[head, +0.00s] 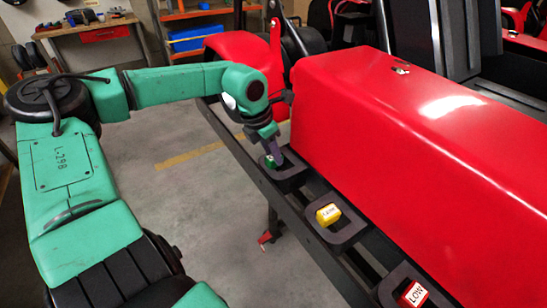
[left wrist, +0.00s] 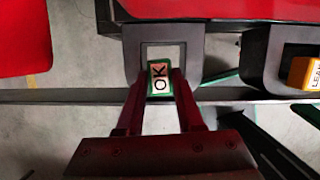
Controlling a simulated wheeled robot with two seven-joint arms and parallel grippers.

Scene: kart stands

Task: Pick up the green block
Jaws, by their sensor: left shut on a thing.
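The green block (head: 270,161) sits at the farthest dark square holder (head: 291,182) on the black rail. In the left wrist view the green block (left wrist: 159,78) shows an "OK" label and lies at the near part of the holder's opening (left wrist: 133,62). My left gripper (head: 275,157) points down at this holder, and in the left wrist view its two fingers (left wrist: 160,84) are shut on the green block's sides. I cannot tell whether the block is lifted off the holder. My right gripper is not in view.
A yellow block (head: 328,214) sits in the middle holder, and a red block (head: 414,294) labelled "LOW" in the nearest one. A large red body panel (head: 400,120) rises right beside the holders. Open grey floor (head: 200,210) lies left of the rail.

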